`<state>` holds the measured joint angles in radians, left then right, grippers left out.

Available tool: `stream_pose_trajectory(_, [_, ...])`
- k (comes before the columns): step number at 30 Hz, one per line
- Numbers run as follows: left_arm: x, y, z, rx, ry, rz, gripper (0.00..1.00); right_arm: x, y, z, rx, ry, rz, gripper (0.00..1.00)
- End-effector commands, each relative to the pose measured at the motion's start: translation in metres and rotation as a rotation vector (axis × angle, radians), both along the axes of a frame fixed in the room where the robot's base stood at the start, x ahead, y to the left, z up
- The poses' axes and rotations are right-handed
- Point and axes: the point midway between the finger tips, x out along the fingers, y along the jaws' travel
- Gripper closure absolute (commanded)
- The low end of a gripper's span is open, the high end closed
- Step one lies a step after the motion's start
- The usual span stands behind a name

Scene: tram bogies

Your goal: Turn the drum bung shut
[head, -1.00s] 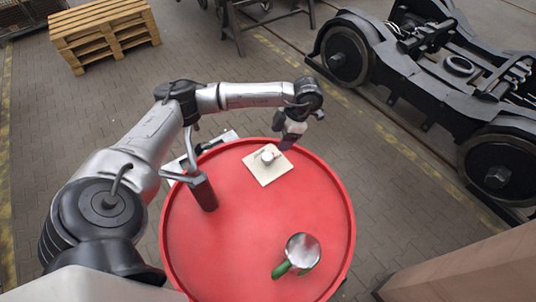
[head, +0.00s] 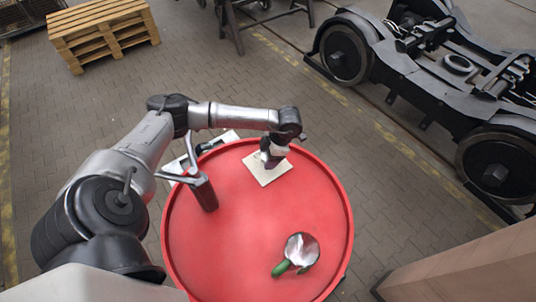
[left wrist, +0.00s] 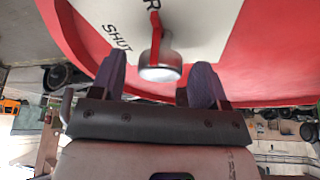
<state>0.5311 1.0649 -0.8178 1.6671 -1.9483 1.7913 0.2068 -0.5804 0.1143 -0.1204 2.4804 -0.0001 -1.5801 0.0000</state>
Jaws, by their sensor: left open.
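The red drum (head: 235,245) stands in front of me, with a cream label plate (head: 268,179) near its far edge. In the left wrist view, the bung (left wrist: 160,66) is a silver round cap with a red bar running up from it over the plate. "SHUT" is printed to the left of the bar; other lettering is partly covered. My left gripper (head: 270,160) is over the plate and hides the bung in the head view. In the left wrist view its two purple-padded fingers (left wrist: 158,82) are apart, with the bung between and just beyond them. Contact cannot be told.
A shiny metal cup-like thing (head: 301,248) with a green handle lies on the drum's near right. A dark red grip (head: 205,194) on a grey bar stands at its left edge. A wooden pallet (head: 101,32) and a tram bogie (head: 430,75) are farther off.

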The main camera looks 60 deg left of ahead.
Motion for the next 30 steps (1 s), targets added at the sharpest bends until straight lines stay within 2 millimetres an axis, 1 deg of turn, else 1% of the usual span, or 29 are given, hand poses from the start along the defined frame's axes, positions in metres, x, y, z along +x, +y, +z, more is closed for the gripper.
stream_pose_trajectory(3, [0.0000, 0.0000, 0.0000, 0.000, 0.000, 0.000, 0.32, 0.0000, -0.0006, -0.0001, -0.002, 0.000, 0.001, 0.57])
stream_pose_trajectory(4, [0.0000, 0.0000, 0.0001, 0.000, 0.000, 0.000, 0.33, 0.0000, -0.0008, -0.0001, -0.003, 0.000, 0.002, 0.57])
stream_pose_trajectory(18, [0.0001, 0.0000, 0.0004, 0.000, 0.000, 0.000, 0.79, 0.0000, -0.0031, -0.0003, -0.011, 0.000, 0.007, 0.57])
stream_pose_trajectory(25, [0.0002, 0.0000, 0.0005, 0.000, 0.000, 0.023, 0.79, 0.0000, -0.0020, -0.0006, -0.007, 0.000, 0.004, 0.57])
stream_pose_trajectory(30, [0.0002, 0.0006, 0.0004, 0.001, 0.001, 0.103, 0.79, 0.0001, -0.0008, -0.0011, -0.003, 0.001, 0.001, 0.57])
